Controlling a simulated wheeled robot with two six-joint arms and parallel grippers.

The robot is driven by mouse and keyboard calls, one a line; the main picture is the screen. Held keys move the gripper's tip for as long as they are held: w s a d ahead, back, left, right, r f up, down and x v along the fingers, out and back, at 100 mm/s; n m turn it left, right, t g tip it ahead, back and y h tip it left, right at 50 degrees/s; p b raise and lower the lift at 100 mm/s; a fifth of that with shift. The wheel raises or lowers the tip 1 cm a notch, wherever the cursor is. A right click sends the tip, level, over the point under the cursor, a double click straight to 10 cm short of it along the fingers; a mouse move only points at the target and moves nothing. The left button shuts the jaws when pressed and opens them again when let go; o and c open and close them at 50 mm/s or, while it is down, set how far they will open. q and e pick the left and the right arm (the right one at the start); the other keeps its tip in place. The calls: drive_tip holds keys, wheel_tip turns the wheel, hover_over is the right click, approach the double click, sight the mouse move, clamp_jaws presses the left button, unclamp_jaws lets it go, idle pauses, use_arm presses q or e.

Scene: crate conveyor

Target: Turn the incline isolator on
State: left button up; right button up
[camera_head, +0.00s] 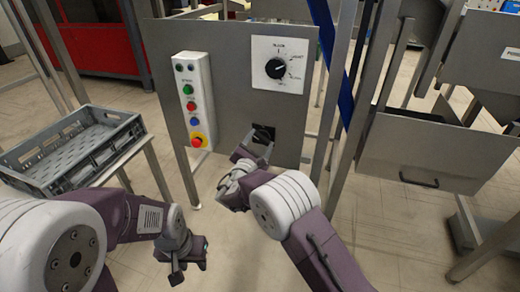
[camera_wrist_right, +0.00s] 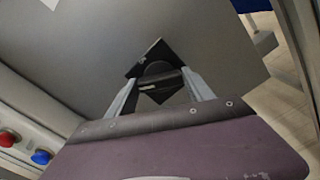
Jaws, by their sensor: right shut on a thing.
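The isolator is a black rotary switch (camera_head: 263,132) on a black square plate, low on the grey panel. In the right wrist view its black handle (camera_wrist_right: 160,78) lies between the two grey fingers, and the plate looks turned like a diamond. My right gripper (camera_head: 256,146) reaches up to the panel and is shut on this handle. The fingers partly cover the switch, and I cannot read any marks around it. My left gripper (camera_head: 188,268) hangs low in front of the panel, empty, its fingers apart.
A white dial plate (camera_head: 278,50) with a black knob sits higher on the panel (camera_head: 228,60). A button box (camera_head: 193,75) with coloured buttons is on its left. A grey crate (camera_head: 120,128) stands at left. A metal frame and drawer (camera_head: 400,160) are at right.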

drive_tip(key=m+b, duration=0.3)
drive_tip(key=b, duration=0.2)
drive_tip(key=m+b, duration=0.3)
drive_tip(key=b, duration=0.2)
drive_tip(key=m+b, duration=0.4)
drive_tip(key=b, duration=0.1)
drive_tip(key=shift+f, duration=0.3)
drive_tip(key=shift+r+m+b, duration=0.2)
drive_tip(key=shift+m+b, duration=0.6)
drive_tip(key=shift+b, duration=0.45)
drive_tip(key=shift+r, duration=0.1)
drive_tip(key=o, duration=1.4)
drive_tip(key=shift+w+a, duration=0.1)
drive_tip(key=shift+c, duration=0.2)
